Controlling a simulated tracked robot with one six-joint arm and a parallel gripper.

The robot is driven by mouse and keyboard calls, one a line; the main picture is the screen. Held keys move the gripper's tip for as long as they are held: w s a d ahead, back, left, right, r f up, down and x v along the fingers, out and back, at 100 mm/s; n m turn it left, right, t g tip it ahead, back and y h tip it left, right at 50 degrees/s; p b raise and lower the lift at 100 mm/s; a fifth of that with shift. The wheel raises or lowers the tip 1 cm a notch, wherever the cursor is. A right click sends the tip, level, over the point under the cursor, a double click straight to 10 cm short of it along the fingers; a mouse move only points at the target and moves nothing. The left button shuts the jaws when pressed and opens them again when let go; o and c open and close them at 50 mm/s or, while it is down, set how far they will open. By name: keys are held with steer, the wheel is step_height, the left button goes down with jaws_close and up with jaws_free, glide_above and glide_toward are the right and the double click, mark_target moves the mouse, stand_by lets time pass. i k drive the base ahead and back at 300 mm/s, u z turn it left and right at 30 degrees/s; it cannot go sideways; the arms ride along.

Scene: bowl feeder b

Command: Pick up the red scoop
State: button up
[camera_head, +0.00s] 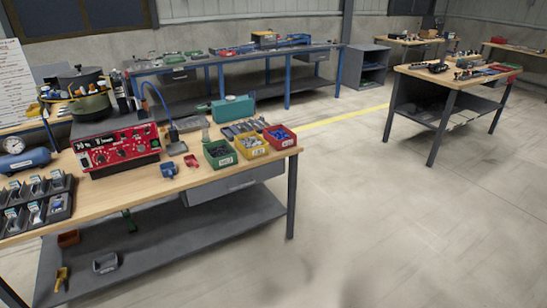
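A small red piece (191,160) lies on the wooden top of the near workbench (250,166). It sits to the right of the red control box and just behind a small blue piece (168,170). It is the red thing most like a scoop, but it is too small to be sure of its shape. My gripper is not in view.
A black organiser (37,207) is at left. The floor at right is clear.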

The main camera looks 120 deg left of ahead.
mark_target(190, 160)
steer(key=u, duration=4.8)
steer(key=i, duration=0.35)
steer(key=z, duration=0.2)
